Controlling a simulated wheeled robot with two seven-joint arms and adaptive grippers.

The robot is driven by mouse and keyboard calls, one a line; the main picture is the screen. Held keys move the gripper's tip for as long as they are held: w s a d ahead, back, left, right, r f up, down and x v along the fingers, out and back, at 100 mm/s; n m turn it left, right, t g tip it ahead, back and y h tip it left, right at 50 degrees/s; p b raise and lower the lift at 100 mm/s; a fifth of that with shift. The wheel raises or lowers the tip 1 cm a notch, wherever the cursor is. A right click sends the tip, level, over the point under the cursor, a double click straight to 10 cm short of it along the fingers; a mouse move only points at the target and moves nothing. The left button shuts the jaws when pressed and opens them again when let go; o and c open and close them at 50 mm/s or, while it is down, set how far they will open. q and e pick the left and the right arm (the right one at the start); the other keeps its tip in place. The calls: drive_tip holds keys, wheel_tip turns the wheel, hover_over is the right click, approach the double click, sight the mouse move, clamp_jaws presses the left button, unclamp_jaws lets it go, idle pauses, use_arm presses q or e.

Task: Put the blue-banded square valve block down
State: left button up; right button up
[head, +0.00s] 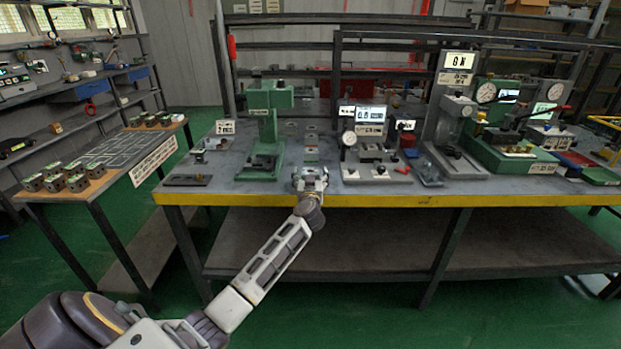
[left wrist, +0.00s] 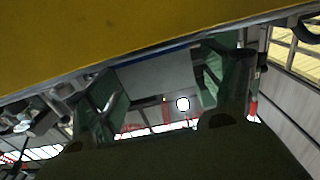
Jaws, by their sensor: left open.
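My left gripper (head: 311,180) is at the front edge of the main workbench, just above its yellow border. In the left wrist view its two fingers (left wrist: 165,90) stand apart on either side. Between them shows a grey flat-faced shape (left wrist: 150,80) with a thin blue strip along one edge. I cannot tell for sure whether it is the blue-banded valve block, or whether it touches the fingers. Small grey pieces (head: 311,154) stand in a row on the bench just beyond the gripper. No blue band can be made out in the head view. My right gripper is not in view.
The workbench (head: 400,199) carries a green press (head: 267,125) left of the gripper and a dial gauge stand (head: 349,140) to its right. More gauges and a green fixture are farther right. A side table (head: 105,157) at left holds several valve blocks (head: 76,182).

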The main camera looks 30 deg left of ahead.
sight(310, 174)
use_arm(q)
drive_tip(key=shift+r, duration=0.1)
drive_tip(key=c, duration=1.5)
drive_tip(key=shift+c, duration=0.2)
drive_tip(key=shift+r, duration=0.15)
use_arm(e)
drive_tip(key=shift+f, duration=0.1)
use_arm(q)
drive_tip(key=shift+r, duration=0.35)
wheel_tip(310, 174, up, 7)
drive_tip(key=p, duration=0.4)
drive_tip(key=shift+r, duration=0.1)
drive_tip(key=shift+r+p, duration=0.35)
drive_tip(key=shift+r, duration=0.55)
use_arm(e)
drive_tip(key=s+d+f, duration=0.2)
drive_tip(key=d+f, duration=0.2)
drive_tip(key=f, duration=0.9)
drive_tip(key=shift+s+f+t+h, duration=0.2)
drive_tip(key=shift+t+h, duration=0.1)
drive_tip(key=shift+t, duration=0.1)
